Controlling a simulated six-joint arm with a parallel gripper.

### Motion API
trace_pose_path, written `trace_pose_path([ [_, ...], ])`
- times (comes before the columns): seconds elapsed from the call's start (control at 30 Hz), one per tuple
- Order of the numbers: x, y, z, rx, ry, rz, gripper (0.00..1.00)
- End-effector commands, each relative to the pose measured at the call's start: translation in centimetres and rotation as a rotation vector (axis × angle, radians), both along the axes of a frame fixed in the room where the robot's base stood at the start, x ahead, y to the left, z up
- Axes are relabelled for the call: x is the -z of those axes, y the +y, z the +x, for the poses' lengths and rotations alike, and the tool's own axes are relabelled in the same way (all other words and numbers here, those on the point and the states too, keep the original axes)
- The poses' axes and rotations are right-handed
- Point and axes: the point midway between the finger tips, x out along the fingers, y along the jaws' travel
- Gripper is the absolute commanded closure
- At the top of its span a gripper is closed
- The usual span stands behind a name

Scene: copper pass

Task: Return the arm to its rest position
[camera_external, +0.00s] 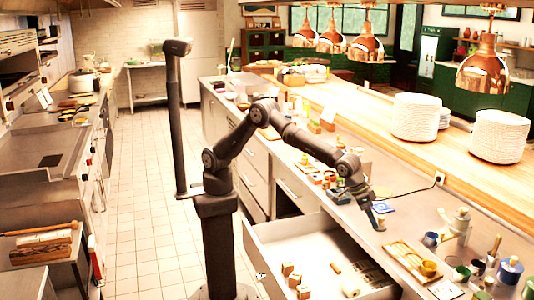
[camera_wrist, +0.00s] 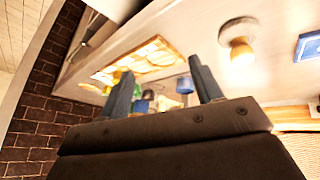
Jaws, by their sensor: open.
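My gripper (camera_external: 374,217) hangs at the end of my bent arm, out over the counter to the right of the open drawer. Its two blue-grey fingers also show in the wrist view (camera_wrist: 160,78), spread apart with nothing held between them. A small tan-topped object (camera_wrist: 239,48) stands on the counter to the right of the fingers in the wrist view. In the external view it appears close to the fingertips, partly hidden; I cannot tell whether they touch.
An open drawer (camera_external: 282,236) below my forearm holds several wooden blocks. A wooden board (camera_external: 402,256) with a yellow cup, several mugs and a pale pot (camera_external: 459,226) stand at the right. Plate stacks (camera_external: 414,117) and copper lamps (camera_external: 482,72) are behind. The tiled aisle is clear.

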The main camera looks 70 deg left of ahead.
Motion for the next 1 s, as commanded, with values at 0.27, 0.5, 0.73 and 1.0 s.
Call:
trace_pose_path([
  [0.27,-2.7,0.5,5.0,-0.063,0.006,-0.015,0.41],
  [0.5,-5.0,1.5,9.2,-0.115,0.012,-0.025,0.41],
  [0.73,-6.1,2.7,12.7,-0.150,0.020,-0.030,0.41],
  [1.0,-4.5,3.3,15.4,-0.149,0.019,-0.032,0.41],
])
